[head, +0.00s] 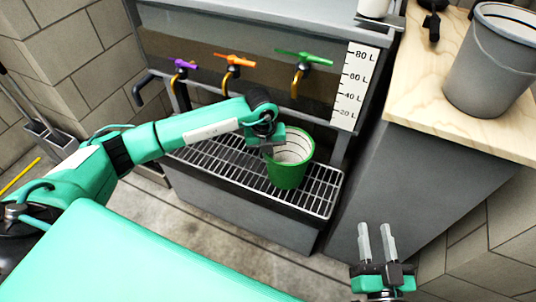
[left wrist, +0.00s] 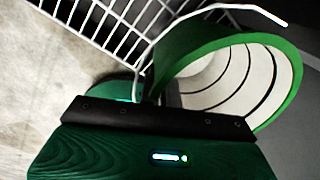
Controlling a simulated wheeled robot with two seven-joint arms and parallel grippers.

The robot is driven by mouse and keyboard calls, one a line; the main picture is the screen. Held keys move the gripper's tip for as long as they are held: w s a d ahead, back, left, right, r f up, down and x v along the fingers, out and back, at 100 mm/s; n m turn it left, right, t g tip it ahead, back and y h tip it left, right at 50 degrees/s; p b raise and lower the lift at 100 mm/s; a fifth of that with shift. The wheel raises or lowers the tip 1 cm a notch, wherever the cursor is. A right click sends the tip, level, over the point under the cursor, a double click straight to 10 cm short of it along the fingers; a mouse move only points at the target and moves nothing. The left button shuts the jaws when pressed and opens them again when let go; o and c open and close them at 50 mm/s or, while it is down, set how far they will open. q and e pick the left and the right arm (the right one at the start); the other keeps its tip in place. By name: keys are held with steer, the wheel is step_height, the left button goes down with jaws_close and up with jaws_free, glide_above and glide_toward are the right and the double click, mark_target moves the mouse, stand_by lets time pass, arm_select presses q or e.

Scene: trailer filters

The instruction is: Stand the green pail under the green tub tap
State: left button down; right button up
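In the left wrist view the pail's open mouth (left wrist: 285,95) fills the right side. My left gripper (head: 272,146) is at the pail's left rim. Its fingertips are mostly hidden, so I cannot tell whether they grip the rim. My right gripper (head: 376,230) is open and empty, low in front of the grey cabinet.
The purple tap (head: 182,65) and orange tap (head: 234,61) are left of the green one. The metal grate (head: 225,160) has free room left of the pail. A grey bucket (head: 485,65) stands on the wooden worktop (head: 425,100) at right. A level scale (head: 355,85) is on the tank.

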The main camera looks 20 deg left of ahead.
steer(key=shift+r, duration=0.15)
arm_select(q)
steer(key=shift+f, duration=0.1)
steer(key=c, duration=1.6)
jaws_free()
arm_select(e)
steer(key=shift+w+d+r, duration=0.1)
steer(key=shift+r, duration=0.1)
